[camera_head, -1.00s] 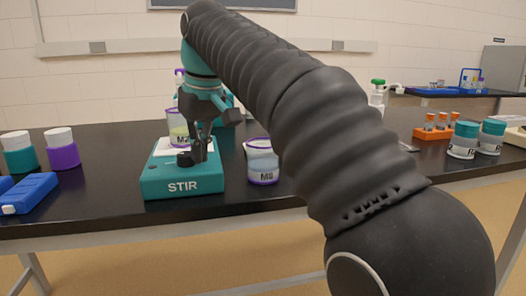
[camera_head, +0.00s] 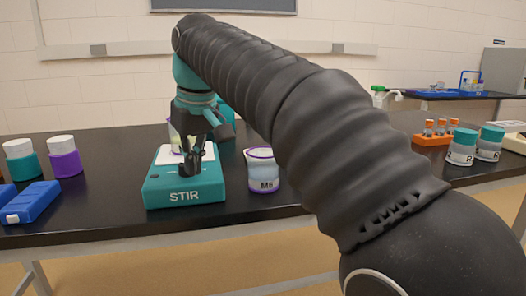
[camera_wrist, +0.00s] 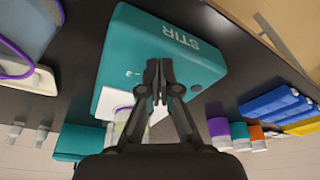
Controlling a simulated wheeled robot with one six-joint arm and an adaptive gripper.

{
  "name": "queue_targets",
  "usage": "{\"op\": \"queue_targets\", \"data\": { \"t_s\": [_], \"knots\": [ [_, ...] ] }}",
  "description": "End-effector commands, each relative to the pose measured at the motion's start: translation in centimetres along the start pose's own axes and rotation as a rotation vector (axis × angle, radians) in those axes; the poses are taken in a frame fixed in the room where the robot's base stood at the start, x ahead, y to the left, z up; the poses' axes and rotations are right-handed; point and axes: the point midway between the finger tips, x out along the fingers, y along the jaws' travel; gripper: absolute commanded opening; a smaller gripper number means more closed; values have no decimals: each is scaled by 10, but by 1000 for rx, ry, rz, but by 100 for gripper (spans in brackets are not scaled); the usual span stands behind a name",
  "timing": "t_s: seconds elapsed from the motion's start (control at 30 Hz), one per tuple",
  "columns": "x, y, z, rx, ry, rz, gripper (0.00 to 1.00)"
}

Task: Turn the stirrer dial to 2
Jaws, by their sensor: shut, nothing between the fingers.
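The teal stirrer (camera_head: 184,193), marked STIR, stands on the black bench left of centre in the head view. It also fills the upper middle of the wrist view (camera_wrist: 185,60). My gripper (camera_head: 187,172) points down over the stirrer's front part, with its fingers shut and nothing between them. In the wrist view its fingertips (camera_wrist: 159,82) are close together over the stirrer top. A small mark like a 3 shows beside the fingers in the wrist view.
A beaker marked M6 (camera_head: 262,173) stands just right of the stirrer. Another beaker (camera_head: 174,138) is partly hidden behind my gripper. A teal jar (camera_head: 20,163), a purple jar (camera_head: 65,162) and a blue box (camera_head: 32,203) are at left. An orange rack (camera_head: 430,139) is at right.

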Motion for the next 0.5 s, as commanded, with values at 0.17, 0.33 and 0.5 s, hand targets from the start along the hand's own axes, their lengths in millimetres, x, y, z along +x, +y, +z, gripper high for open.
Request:
{"op": "queue_targets", "data": {
  "t_s": [0.17, 0.33, 0.5],
  "knots": [
    [0, -4, -1, 0, 0, 0, 0],
    [1, -7, -2, 0, 0, 0, 0],
    [1, -9, -2, 0, 0, 0, 0]
  ]
}}
